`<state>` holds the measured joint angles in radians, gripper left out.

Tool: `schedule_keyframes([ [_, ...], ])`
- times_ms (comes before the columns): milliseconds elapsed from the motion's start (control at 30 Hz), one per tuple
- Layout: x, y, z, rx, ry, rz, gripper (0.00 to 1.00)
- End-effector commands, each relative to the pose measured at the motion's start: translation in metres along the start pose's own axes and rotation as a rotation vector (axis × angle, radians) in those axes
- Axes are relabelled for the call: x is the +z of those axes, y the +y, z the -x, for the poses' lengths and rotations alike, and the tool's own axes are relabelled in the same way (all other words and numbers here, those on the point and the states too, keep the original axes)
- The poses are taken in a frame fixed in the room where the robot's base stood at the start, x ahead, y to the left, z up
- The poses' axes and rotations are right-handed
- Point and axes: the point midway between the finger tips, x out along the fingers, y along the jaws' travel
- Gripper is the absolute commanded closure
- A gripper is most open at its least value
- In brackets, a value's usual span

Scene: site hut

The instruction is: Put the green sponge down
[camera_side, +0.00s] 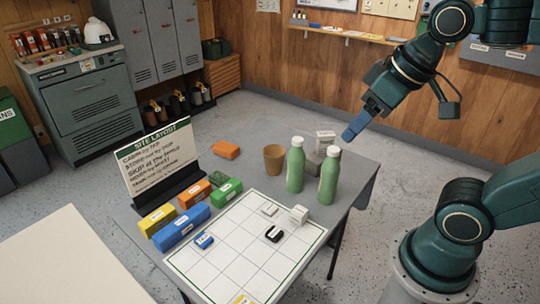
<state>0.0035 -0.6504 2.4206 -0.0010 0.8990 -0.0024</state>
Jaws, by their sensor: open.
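My gripper (357,126) is in the upper right, above and beyond the back right corner of the grey table (352,182). Its blue end points down and to the left, and I see nothing held in it; the gap between the fingers is hard to make out. A small dark green piece (218,178) lies behind a green block with a white label (226,192), near the sign. I cannot tell whether either of these is the sponge. Both are well to the left of my gripper.
Two green bottles (296,168) (329,177) and a brown cup (274,159) stand at the back of the table. A white gridded board (235,265) holds small blocks. Orange, yellow and blue blocks (181,228) line its left side, by the site layout sign (158,160).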

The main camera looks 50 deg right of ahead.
Motion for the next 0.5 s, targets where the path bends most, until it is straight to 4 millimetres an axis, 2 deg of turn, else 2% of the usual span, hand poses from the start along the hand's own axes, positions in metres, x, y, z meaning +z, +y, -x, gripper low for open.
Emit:
schedule_keyframes([
  [100, 0.018, 0.000, 0.001, -0.001, 0.014, 0.000, 0.37],
  [200, 0.026, -0.001, 0.000, -0.001, 0.019, 0.000, 0.37],
  [500, 0.029, -0.001, 0.000, -0.001, 0.019, 0.000, 0.37],
])
